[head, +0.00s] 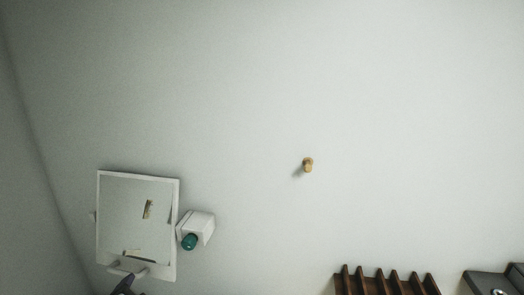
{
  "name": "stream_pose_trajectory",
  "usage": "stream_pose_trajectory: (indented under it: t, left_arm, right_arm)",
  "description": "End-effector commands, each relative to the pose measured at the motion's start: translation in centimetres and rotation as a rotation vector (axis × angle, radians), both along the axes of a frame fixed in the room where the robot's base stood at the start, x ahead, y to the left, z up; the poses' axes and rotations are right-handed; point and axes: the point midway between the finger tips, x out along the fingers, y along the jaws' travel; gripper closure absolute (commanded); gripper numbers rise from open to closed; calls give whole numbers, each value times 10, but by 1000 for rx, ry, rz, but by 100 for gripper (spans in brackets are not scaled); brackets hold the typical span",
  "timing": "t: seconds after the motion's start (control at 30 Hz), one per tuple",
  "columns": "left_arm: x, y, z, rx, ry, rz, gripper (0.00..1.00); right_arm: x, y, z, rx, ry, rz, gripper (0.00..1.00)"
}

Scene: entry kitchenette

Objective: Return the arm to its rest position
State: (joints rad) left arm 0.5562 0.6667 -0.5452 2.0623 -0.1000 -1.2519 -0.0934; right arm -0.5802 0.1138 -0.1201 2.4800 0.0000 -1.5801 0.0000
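A dark tip at the bottom edge of the head view, at the lower left, looks like the end of my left gripper (123,285). It is just below a pale handle at the bottom of a white-framed panel (176,232). I cannot tell whether it touches the handle, or whether its fingers are open or shut. The rest of my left arm is out of the picture. My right gripper and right arm do not show.
A white box with a teal knob (189,242) is right of the panel. A wooden peg (308,164) sticks out of the pale wall. A dark wooden slatted rack (388,286) and a dark grey unit (492,283) are at lower right. The upper wall is bare.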

Motion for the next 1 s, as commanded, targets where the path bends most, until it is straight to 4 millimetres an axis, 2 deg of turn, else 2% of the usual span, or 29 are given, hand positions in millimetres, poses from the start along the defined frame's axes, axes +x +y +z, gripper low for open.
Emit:
stream_pose_trajectory:
  t: [0.07, 0.13, 0.37, 0.57, 0.7, 0.9, 1.0]
  left_arm:
    - [-19, -9, 5, -104, 25, 33, 31]
    - [-40, -17, 0, -199, 71, 61, 31]
    - [-104, -36, -35, -404, 227, 111, 31]
    - [-173, -50, -77, -577, 380, 156, 31]
    - [-228, -53, -112, -671, 504, 232, 31]
    - [-301, -59, -161, -736, 699, 347, 31]
    - [-330, -64, -175, -746, 772, 379, 31]
  right_arm:
    - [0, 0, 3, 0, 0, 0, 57]
    - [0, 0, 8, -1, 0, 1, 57]
    - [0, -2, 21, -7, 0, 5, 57]
    - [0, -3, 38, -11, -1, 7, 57]
    - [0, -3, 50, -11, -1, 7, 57]
    - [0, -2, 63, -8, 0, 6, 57]
    - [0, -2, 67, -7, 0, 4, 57]
